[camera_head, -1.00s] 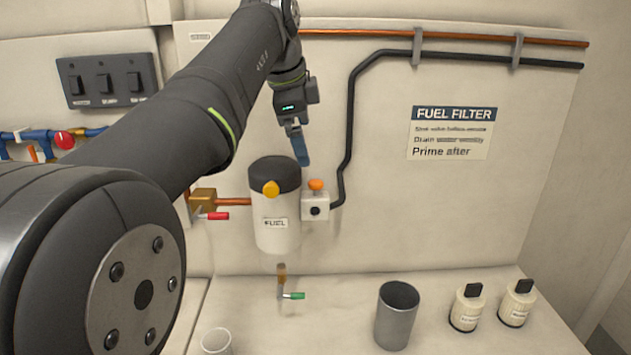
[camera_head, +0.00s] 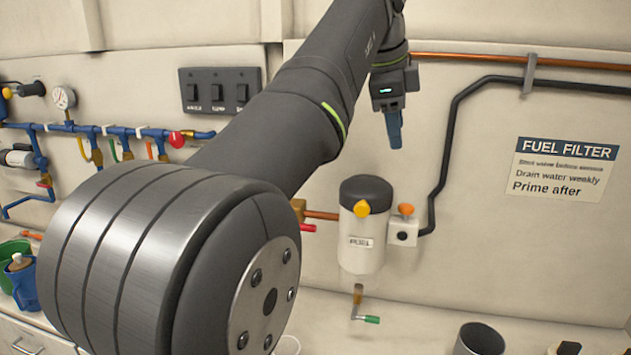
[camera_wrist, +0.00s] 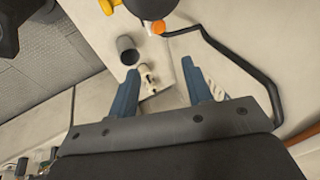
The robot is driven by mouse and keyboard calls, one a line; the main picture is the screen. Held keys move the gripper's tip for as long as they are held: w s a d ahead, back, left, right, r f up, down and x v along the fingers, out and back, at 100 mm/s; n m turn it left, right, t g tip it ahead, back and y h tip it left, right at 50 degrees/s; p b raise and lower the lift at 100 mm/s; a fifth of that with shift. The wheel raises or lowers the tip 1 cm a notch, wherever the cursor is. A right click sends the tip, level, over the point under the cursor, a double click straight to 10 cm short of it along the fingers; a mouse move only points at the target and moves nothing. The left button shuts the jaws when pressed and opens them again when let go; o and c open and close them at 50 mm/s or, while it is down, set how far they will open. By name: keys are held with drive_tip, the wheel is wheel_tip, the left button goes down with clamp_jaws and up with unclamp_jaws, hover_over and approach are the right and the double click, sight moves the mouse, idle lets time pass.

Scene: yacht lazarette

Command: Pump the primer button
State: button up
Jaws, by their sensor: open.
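An orange button (camera_head: 406,209) sits on top of a small white block (camera_head: 403,232) on the wall, right of the white fuel filter (camera_head: 361,258) with its dark cap. I take it to be the primer button; an orange knob also shows near the top edge of the wrist view (camera_wrist: 158,27). A yellow knob (camera_head: 362,208) is on the filter's front. My gripper (camera_head: 394,130) is above the button, apart from it, with its blue fingers pointing down. In the wrist view the two fingers (camera_wrist: 158,82) are spread with nothing between them.
A black pipe (camera_head: 446,150) runs up the wall from the block. A red-handled valve (camera_head: 307,228) is left of the filter and a green-handled drain (camera_head: 370,320) below it. A grey cup (camera_head: 482,338) stands at the bottom. Blue pipework (camera_head: 100,130) lies left.

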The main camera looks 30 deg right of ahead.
drive_tip(key=shift+s+f+n, duration=0.1)
drive_tip(key=shift+n, duration=0.2)
drive_tip(key=c, duration=0.7)
drive_tip(key=shift+d+f+n, duration=0.1)
drive_tip(key=shift+d+n, duration=0.05)
drive_tip(key=shift+n, duration=0.25)
clamp_jaws()
drive_tip(key=shift+s+d+f+n+t+h, duration=0.3)
drive_tip(key=shift+s+f+n+t, duration=0.4)
drive_tip(key=shift+n, duration=2.15)
drive_tip(key=shift+s+d+f+n+t+h, duration=0.2)
drive_tip(key=shift+s+f+n+t, duration=0.4)
drive_tip(key=shift+n, duration=2.2)
drive_tip(key=shift+s+d+f+n+t+h, duration=0.2)
drive_tip(key=shift+s+d+f+n+t, duration=0.5)
drive_tip(key=shift+n, duration=2.15)
drive_tip(key=shift+w+a+r, duration=0.2)
drive_tip(key=shift+w+a, duration=0.15)
